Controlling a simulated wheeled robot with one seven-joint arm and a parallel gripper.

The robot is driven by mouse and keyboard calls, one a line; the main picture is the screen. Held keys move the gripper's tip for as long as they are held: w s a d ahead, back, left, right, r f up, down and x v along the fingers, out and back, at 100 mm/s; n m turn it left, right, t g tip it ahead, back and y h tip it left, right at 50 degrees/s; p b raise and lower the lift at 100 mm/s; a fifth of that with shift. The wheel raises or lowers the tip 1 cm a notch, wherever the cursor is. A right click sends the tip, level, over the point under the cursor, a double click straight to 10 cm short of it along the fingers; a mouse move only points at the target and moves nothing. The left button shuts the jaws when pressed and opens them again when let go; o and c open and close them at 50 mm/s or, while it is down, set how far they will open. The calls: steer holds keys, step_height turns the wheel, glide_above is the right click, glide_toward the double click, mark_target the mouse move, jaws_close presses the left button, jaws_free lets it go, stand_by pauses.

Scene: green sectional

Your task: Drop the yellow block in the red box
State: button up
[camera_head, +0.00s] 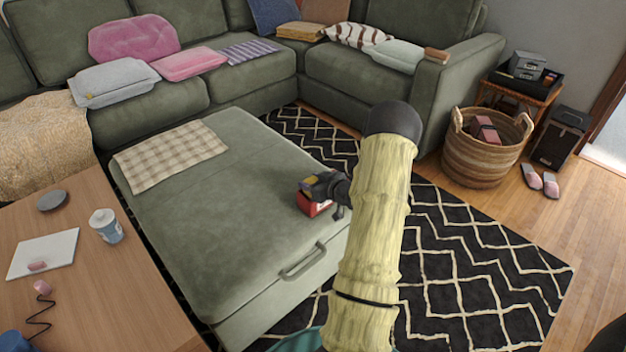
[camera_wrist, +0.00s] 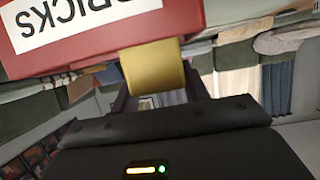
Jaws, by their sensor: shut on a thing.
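The red box (camera_head: 317,209) stands on the green ottoman near its right edge, partly hidden by my gripper in the head view. In the wrist view its red wall (camera_wrist: 185,16) with a white label fills the top, upside down. My gripper (camera_head: 311,185) is at the box's upper side. It is shut on the yellow block (camera_wrist: 153,68), which also shows as a small yellow patch in the head view (camera_head: 308,183). In the wrist view the block overlaps the box's edge. I cannot tell whether it is over the opening.
The green ottoman (camera_head: 225,215) has a checked cloth (camera_head: 170,155) and a front handle. A wooden table (camera_head: 105,275) with a cup (camera_head: 106,226) stands at left. A wicker basket (camera_head: 478,160) stands at right on the floor. The ottoman's middle is clear.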

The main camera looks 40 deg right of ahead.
steer(key=shift+d+f, duration=0.15)
steer(key=o, duration=1.1)
steer(key=p+v, duration=0.4)
steer(key=v, duration=1.3)
steer(key=shift+s, duration=0.15)
